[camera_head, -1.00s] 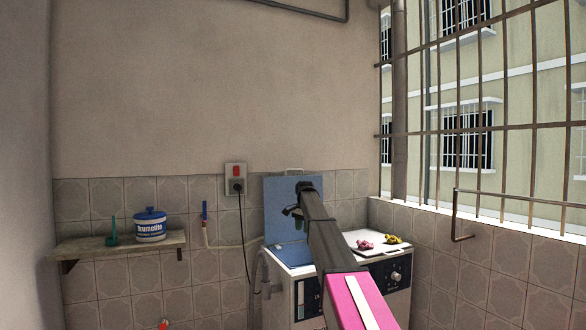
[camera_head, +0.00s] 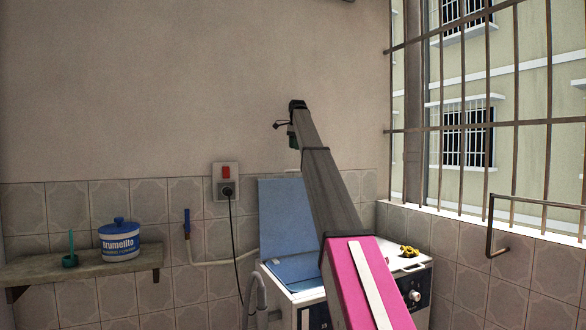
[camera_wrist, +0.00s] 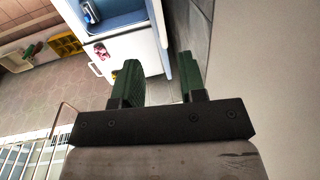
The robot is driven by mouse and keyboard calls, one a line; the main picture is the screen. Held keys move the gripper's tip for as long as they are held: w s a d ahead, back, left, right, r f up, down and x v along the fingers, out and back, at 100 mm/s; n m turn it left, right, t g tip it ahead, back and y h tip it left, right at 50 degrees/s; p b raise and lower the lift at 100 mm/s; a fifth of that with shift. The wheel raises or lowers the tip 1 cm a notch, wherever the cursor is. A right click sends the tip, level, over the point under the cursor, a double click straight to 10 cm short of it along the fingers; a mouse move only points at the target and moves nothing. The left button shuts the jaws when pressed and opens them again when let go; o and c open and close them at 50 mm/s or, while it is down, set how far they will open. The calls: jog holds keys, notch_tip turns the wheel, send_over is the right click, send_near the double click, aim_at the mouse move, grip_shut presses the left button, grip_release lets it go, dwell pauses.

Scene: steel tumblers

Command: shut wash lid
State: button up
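The wash lid (camera_head: 283,212) is a blue panel standing upright, open, at the back of the white twin-tub washing machine (camera_head: 306,298). Its lower right part is hidden behind my arm. My gripper (camera_head: 296,140) is raised above the lid's top edge, in front of the bare wall. In the wrist view my gripper (camera_wrist: 162,80) has two green fingers set apart with nothing between them. The fingers appear clear of the lid.
A shelf (camera_head: 85,266) with a blue-and-white tub (camera_head: 119,240) is on the left. A socket with a cord (camera_head: 226,182) is on the wall behind. A yellow item (camera_head: 409,251) lies on the machine's right side. A barred window (camera_head: 470,120) and towel bar (camera_head: 497,245) are at right.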

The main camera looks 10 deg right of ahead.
jog(key=f, duration=0.3)
jog(key=w+f, duration=0.1)
jog(key=f, duration=0.6)
jog(key=shift+w+a+f, duration=0.15)
jog(key=shift+a+f, duration=0.05)
jog(key=shift+f, duration=0.15)
grip_shut()
